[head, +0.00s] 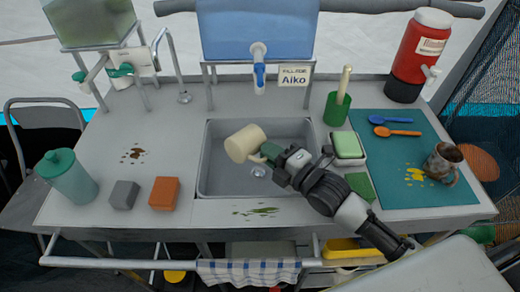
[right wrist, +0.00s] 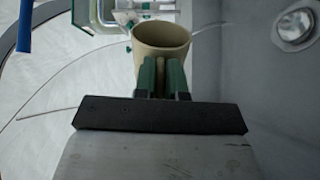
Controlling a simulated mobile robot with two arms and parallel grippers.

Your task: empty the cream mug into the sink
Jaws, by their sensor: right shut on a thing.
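The cream mug (head: 243,143) is tilted well over on its side above the sink basin (head: 212,172). Its mouth is hard to make out in the head view. In the right wrist view the mug (right wrist: 162,50) shows its round rim and part of its bare tan inner wall; its bottom is hidden. My right gripper (head: 268,154) is shut on the mug at its handle side, over the basin; its green fingers (right wrist: 162,75) show close together against the mug. No liquid stream shows. The drain (head: 258,171) lies below. My left gripper is not in view.
A blue water tank (head: 258,30) with a tap (head: 259,72) stands behind the sink. Right are a green brush holder (head: 337,109), a soap dish (head: 348,147) and a patterned mug (head: 443,162). Left are a teal bottle (head: 67,177), a grey block (head: 123,195) and an orange block (head: 164,193).

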